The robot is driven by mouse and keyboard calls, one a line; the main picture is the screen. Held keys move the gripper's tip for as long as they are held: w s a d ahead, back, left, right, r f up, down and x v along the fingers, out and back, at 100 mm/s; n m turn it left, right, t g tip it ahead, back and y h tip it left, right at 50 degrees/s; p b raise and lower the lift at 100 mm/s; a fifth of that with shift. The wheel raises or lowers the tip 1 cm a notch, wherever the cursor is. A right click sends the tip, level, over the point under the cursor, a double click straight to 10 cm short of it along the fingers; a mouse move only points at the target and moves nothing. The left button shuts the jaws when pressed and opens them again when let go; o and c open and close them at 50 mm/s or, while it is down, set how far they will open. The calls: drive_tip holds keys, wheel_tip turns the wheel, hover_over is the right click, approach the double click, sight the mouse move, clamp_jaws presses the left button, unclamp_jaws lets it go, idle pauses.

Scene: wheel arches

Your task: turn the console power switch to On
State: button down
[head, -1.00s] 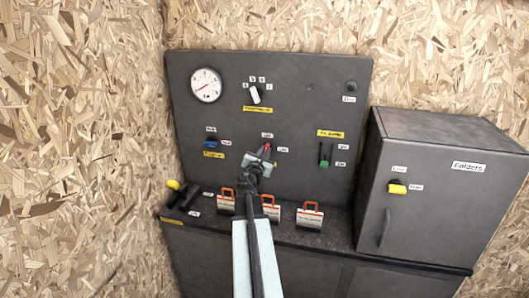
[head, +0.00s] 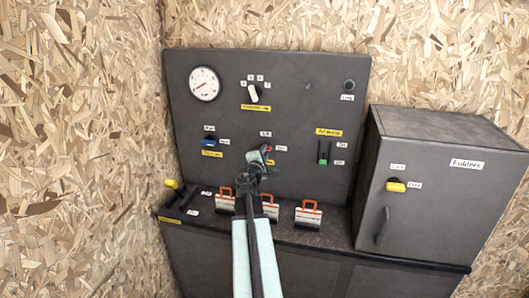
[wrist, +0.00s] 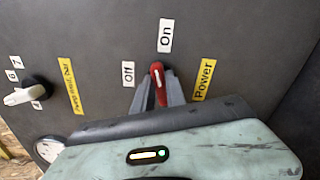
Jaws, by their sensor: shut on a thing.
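The red power switch (wrist: 157,84) is on the dark console panel. In the wrist view its handle points up, close to the white On label (wrist: 165,36); the Off label (wrist: 128,73) is to its left and the yellow Power label (wrist: 204,80) to its right. My gripper (wrist: 158,90) is shut on the switch, one finger on each side of the handle. In the head view my gripper (head: 264,154) is against the panel and hides most of the switch, with a little red (head: 269,148) showing; the On label (head: 281,148) is to its right.
A black-and-white selector knob (head: 254,93), a round gauge (head: 204,83), a blue switch (head: 209,142) and a green switch (head: 324,152) surround it on the panel. Orange-handled padlock-like items (head: 308,214) line the ledge below. A grey cabinet (head: 430,200) stands to the right.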

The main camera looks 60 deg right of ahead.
drive_tip(key=shift+a+f+m, duration=0.1)
drive_tip(key=shift+f+m, duration=0.05)
drive_tip(key=shift+m, duration=1.65)
drive_tip(key=c, duration=1.4)
unclamp_jaws()
drive_tip(key=shift+o, duration=0.2)
drive_tip(key=v, duration=0.7)
drive_tip(key=shift+a, duration=0.35)
drive_tip(key=shift+s, duration=0.1)
